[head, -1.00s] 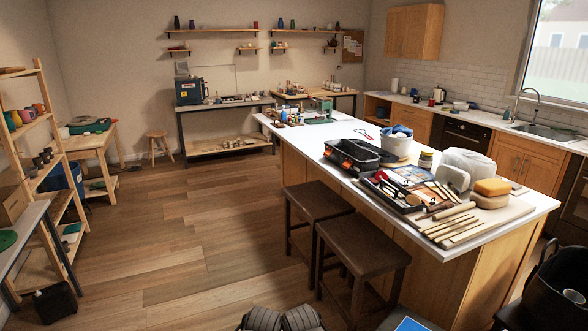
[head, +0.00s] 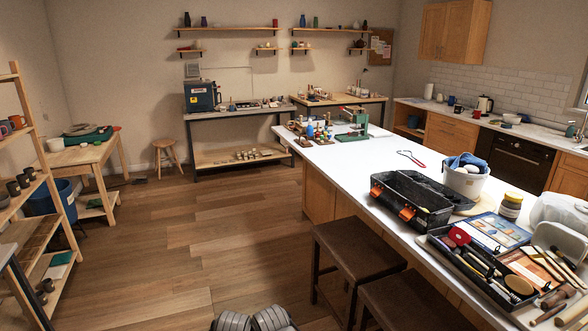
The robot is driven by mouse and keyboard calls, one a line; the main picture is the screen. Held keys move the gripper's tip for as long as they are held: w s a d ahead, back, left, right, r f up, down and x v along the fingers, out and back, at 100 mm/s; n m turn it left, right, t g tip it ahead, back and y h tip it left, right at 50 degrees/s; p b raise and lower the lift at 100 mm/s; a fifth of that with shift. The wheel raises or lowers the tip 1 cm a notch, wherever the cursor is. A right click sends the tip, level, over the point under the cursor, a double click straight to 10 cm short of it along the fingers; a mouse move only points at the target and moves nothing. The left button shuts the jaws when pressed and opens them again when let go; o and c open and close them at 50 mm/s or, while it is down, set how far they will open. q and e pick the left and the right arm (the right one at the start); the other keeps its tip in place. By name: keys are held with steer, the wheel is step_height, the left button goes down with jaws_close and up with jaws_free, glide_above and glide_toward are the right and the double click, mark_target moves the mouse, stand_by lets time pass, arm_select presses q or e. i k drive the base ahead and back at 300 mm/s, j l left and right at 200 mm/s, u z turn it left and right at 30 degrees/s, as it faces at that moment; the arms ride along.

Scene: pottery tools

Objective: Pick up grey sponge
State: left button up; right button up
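I cannot make out a grey sponge for sure in this view. The white island (head: 352,158) holds a white bucket (head: 463,182) with a blue cloth and a pale round item in it. A black toolbox (head: 407,209) with orange latches stands open beside the bucket. A black tray of tools (head: 470,262) lies nearer to me. Neither of my grippers is in view.
Two dark stools (head: 360,248) stand along the island's near side. Open wooden floor (head: 210,235) lies to the left. A wooden shelf (head: 40,180) and a side table (head: 90,155) line the left. A workbench (head: 235,112) stands at the back wall.

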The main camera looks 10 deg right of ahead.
mark_target(472, 170)
steer(key=i+j+z, duration=0.1)
steer(key=i+z, duration=0.25)
steer(key=i, duration=0.15)
steer(key=i+j+z, duration=0.2)
steer(key=i+z, duration=0.15)
steer(key=i+j+z, duration=0.4)
steer(key=i, duration=0.15)
steer(key=i+j+z, duration=0.45)
steer(key=j+z, duration=0.25)
steer(key=i+j+z, duration=0.15)
steer(key=j+z, duration=0.2)
steer(key=i+j+z, duration=0.1)
steer(key=j+z, duration=0.25)
